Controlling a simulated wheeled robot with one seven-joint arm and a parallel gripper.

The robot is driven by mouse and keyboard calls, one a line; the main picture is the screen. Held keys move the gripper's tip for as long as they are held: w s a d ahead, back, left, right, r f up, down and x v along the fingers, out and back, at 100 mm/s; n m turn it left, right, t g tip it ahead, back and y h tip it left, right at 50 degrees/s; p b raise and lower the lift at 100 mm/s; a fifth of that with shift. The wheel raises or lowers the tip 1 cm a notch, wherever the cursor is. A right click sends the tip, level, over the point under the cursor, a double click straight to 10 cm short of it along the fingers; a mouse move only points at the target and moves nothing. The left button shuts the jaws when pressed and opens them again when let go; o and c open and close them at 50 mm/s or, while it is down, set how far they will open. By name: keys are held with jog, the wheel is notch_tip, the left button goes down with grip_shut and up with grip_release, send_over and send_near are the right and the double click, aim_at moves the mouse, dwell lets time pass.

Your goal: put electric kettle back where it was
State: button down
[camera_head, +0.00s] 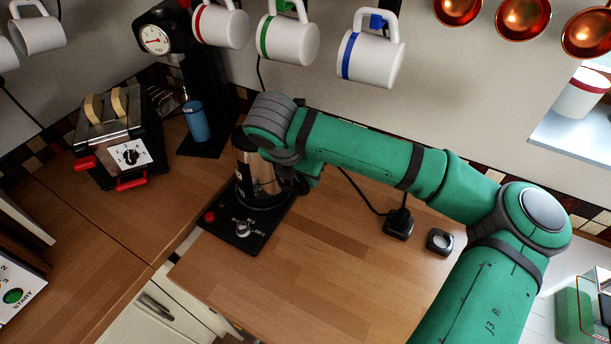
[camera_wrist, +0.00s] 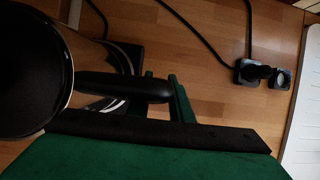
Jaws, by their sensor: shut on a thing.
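The electric kettle (camera_head: 257,178), silver with black parts, is upright over the back part of a black base plate (camera_head: 238,244) with a red button and a knob. My arm partly hides it, and I cannot tell whether it touches the plate. In the wrist view the kettle's black lid (camera_wrist: 30,72) fills the left side, with its black handle (camera_wrist: 118,87) pointing right. My gripper (camera_wrist: 163,92) is shut on that handle, its green fingers on either side. In the head view my gripper (camera_head: 296,182) is at the kettle's right side, mostly hidden by my wrist.
A toaster (camera_head: 118,140) with bread stands at the left. A black coffee machine (camera_head: 201,90) with a blue cup (camera_head: 196,121) is just behind-left. Mugs (camera_head: 288,40) hang above. A black plug (camera_head: 398,222) and a socket piece (camera_head: 439,241) lie at right. The front wooden counter (camera_head: 310,285) is clear.

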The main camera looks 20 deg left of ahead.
jog(key=c, duration=1.6)
grip_release()
jog(key=shift+f, duration=0.1)
jog(key=v, duration=1.2)
